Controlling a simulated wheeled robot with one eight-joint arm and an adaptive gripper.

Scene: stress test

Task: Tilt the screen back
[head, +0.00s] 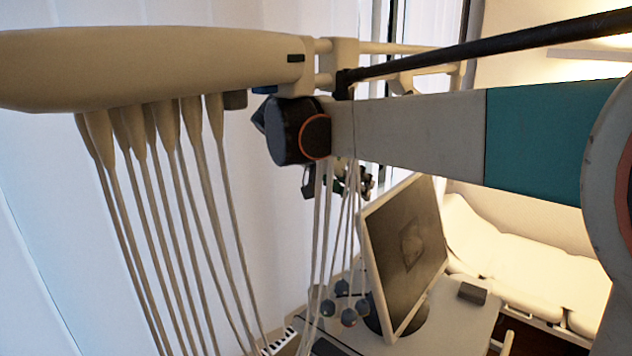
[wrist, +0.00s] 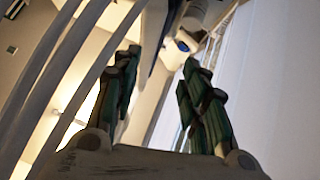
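The screen (head: 405,250) is a dark panel in a light frame. It stands on a desk in the lower right of the head view, on a dark round base, and looks tilted in the picture. My gripper (head: 348,180) is small and dark in the head view, above and left of the screen's top corner and apart from it. Hanging leads partly hide it. In the wrist view my gripper (wrist: 160,60) has its two dark green fingers spread apart, with nothing held between them. The screen cannot be made out in the wrist view.
A beige overhead arm (head: 160,68) hangs many leads (head: 180,190); some end in grey bulbs (head: 349,317) near the screen. Pale leads also cross the wrist view's left side (wrist: 65,75). A small dark box (head: 472,293) lies on the desk (head: 455,325). A white couch (head: 520,265) stands behind.

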